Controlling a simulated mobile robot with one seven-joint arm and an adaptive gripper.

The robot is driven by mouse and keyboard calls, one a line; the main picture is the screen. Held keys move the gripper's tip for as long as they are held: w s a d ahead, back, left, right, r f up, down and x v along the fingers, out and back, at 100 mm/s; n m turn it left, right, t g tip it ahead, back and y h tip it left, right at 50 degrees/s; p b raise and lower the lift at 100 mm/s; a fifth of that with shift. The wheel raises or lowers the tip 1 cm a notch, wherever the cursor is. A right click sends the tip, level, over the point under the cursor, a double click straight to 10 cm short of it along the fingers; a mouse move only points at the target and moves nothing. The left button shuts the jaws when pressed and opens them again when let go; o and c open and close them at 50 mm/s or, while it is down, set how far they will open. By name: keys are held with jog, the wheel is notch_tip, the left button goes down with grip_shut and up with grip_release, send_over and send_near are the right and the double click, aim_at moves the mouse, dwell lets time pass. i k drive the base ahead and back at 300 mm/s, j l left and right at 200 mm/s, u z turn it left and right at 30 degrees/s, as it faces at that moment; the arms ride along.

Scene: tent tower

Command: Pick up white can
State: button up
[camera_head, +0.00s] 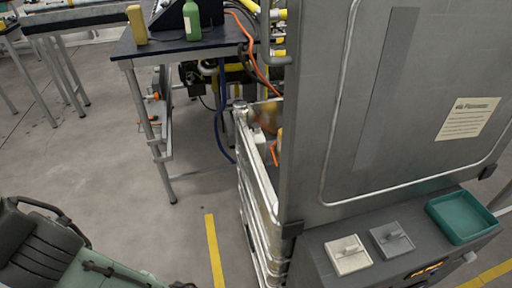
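I cannot make out a white can for certain in the head view. A small whitish shape (258,134) shows behind the metal rail beside the large grey panel, partly hidden and too small to identify. My gripper is not in view, so I cannot tell what it holds.
A large grey metal panel (415,100) fills the right. Below it are a white square piece (348,256), a grey one (391,240) and a teal tray (463,217). A dark table (155,47) bears a green bottle (192,20) and yellow block (137,25). Floor is clear at left centre.

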aim_at(258, 135)
jog(key=i+j, duration=0.75)
jog(key=i+j+z, duration=0.15)
jog(key=z, duration=0.25)
jog(key=i+j+z, duration=0.15)
jog(key=z, duration=0.25)
jog(key=i+j+z, duration=0.1)
jog(key=z, duration=0.35)
jog(key=k+j, duration=0.05)
jog(key=j, duration=0.05)
